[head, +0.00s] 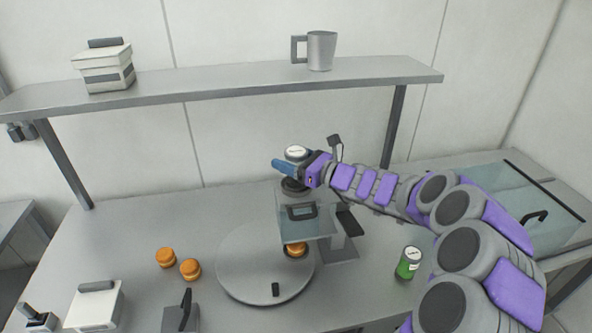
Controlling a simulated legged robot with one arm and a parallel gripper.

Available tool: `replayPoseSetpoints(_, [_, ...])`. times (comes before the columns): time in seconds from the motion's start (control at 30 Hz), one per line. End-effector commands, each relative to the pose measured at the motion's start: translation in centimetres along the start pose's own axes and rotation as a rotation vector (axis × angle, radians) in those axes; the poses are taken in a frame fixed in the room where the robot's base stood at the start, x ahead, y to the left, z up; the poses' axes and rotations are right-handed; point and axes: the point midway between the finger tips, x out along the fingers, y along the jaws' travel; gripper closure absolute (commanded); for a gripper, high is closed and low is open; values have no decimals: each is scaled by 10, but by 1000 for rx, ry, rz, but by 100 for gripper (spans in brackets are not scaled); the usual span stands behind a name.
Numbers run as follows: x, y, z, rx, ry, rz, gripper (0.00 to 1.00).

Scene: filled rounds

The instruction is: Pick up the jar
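Two lidded jars are in the head view. A green jar with a white lid (409,263) stands upright on the right of the worktop, beside my arm. Another white-lidded jar (297,152) shows at my gripper, above the glass box; its body is largely hidden by the fingers. My gripper (284,168) reaches left from the purple-and-grey arm, with a blue finger across the front of this second jar. I cannot tell whether the fingers are closed on it or only beside it.
A clear glass box (304,226) with a dark handle stands below my gripper, by a round grey turntable (240,262). A shelf (220,86) holds a mug (321,51) above.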

Motion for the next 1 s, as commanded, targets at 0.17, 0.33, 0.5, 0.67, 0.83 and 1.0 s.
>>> replayPoseSetpoints(0.17, [0, 0, 0, 0, 0, 0, 46])
replayPoseSetpoints(0.33, [0, 0, 0, 0, 0, 0, 62])
replayPoseSetpoints(0.5, [0, 0, 0, 0, 0, 0, 71])
replayPoseSetpoints(0.67, [0, 0, 0, 0, 0, 0, 71])
replayPoseSetpoints(0.83, [0, 0, 7, -1, -1, 0, 71])
replayPoseSetpoints(1.0, [0, 0, 24, -2, -1, -1, 71])
